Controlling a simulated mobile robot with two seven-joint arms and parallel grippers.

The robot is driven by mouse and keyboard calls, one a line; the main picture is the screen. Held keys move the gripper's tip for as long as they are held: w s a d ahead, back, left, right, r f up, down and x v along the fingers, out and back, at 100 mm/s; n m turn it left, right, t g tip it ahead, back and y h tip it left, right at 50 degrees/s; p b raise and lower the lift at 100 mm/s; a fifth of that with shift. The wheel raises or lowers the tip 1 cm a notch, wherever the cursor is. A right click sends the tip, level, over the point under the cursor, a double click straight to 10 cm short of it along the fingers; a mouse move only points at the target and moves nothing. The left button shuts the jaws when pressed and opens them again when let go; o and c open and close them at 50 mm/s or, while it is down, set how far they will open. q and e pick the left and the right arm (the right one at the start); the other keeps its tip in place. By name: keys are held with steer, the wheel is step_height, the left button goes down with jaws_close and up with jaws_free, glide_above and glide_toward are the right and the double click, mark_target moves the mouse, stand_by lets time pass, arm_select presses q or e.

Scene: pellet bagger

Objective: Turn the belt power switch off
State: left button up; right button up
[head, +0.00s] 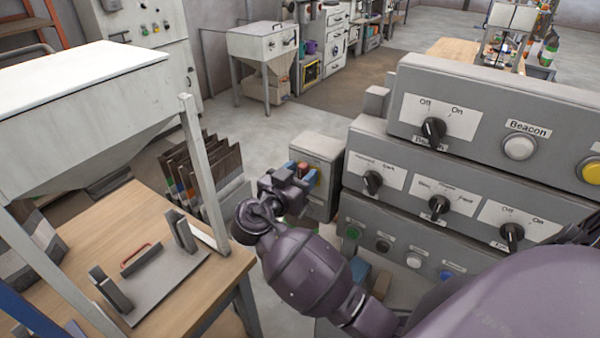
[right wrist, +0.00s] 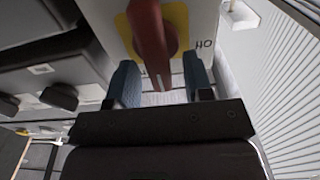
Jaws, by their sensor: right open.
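The belt power switch looks to be the red handle (right wrist: 150,38) on a yellow plate (right wrist: 178,22), fixed to a light grey box (head: 322,152). In the right wrist view the handle runs down from the top edge, and a label reading "Off" (right wrist: 205,44) shows upside down to its right. My right gripper (head: 302,173) is at the box front. Its two blue-grey fingers (right wrist: 160,84) are open, one on each side of the handle's near end, with gaps visible. In the head view the gripper partly hides the switch. My left gripper is not in view.
A stepped grey control panel (head: 365,145) with black knobs and a white Beacon button (head: 519,147) stands close right of the switch box. A wooden table (head: 135,215) with a grey fixture (head: 165,275) is at the left. Dark bags (head: 205,165) stand behind it.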

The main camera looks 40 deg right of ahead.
steer(key=shift+c, duration=0.2)
steer(key=c, duration=0.5)
steer(key=shift+c, duration=0.2)
steer(key=n+b, duration=0.2)
steer(key=shift+w+a+f+b, duration=0.1)
steer(key=shift+w+f+b, duration=0.1)
steer(key=shift+b, duration=0.15)
steer(key=shift+w+a+f+n+p, duration=0.1)
steer(key=shift+w+f+n+p, duration=0.25)
steer(key=shift+n, duration=2.35)
steer(key=shift+w+a+f+n+p, duration=0.2)
steer(key=shift+n+p, duration=0.3)
steer(key=shift+n, duration=2.2)
steer(key=shift+w+f+n+p, duration=0.2)
steer(key=shift+f+n+p, duration=0.2)
steer(key=shift+n, duration=2.3)
